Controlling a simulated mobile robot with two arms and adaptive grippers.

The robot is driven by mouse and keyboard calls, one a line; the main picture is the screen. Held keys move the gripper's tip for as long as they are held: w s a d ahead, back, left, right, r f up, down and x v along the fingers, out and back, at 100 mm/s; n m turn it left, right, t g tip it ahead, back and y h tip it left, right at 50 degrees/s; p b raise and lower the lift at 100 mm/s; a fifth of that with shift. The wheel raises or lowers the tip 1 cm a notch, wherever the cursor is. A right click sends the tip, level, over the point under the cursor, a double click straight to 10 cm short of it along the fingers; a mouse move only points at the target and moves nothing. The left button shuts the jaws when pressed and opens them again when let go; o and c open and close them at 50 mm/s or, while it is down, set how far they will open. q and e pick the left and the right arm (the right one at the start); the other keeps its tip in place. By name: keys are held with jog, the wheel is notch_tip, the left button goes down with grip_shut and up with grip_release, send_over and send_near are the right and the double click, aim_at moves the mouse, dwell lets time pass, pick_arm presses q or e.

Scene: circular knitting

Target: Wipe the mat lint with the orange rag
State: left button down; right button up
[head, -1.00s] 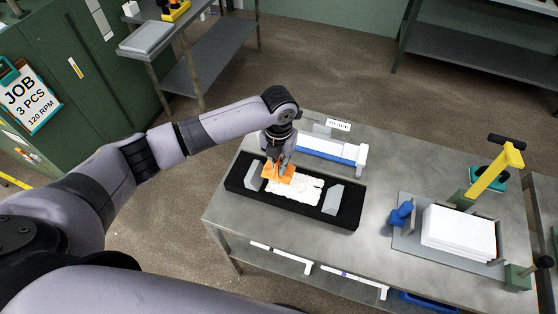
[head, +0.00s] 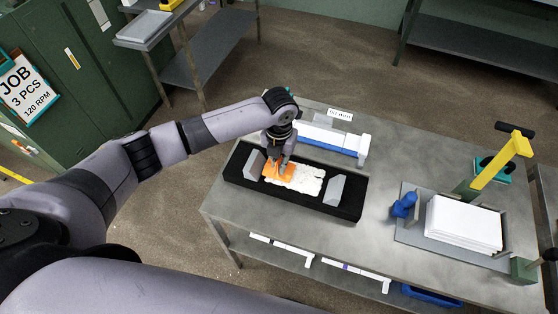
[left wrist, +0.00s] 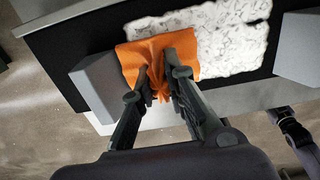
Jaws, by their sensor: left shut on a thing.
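The orange rag (head: 277,171) lies over the left end of the lint on the black mat (head: 345,211). The lint (head: 308,180) is a white speckled patch between two grey blocks. My left gripper (head: 284,162) points down and is shut on the rag. In the left wrist view the fingers (left wrist: 160,90) pinch a bunched fold of the rag (left wrist: 140,55), and the lint (left wrist: 232,35) shows beside and beyond it. The rag hides part of the lint.
A grey block (head: 254,164) stands left of the lint and another grey block (head: 334,189) right of it. A white and blue bar (head: 330,143) lies behind the mat. A stack of white sheets (head: 463,224) and a yellow-handled tool (head: 500,165) stand on the table's right.

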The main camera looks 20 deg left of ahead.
pick_arm(q)
jog(key=shift+f+b, duration=0.3)
jog(key=shift+f, duration=0.3)
jog(key=c, duration=1.9)
grip_release()
jog(key=shift+r+p, duration=0.4)
jog(key=shift+p, duration=0.1)
jog(key=shift+c, duration=0.5)
grip_shut()
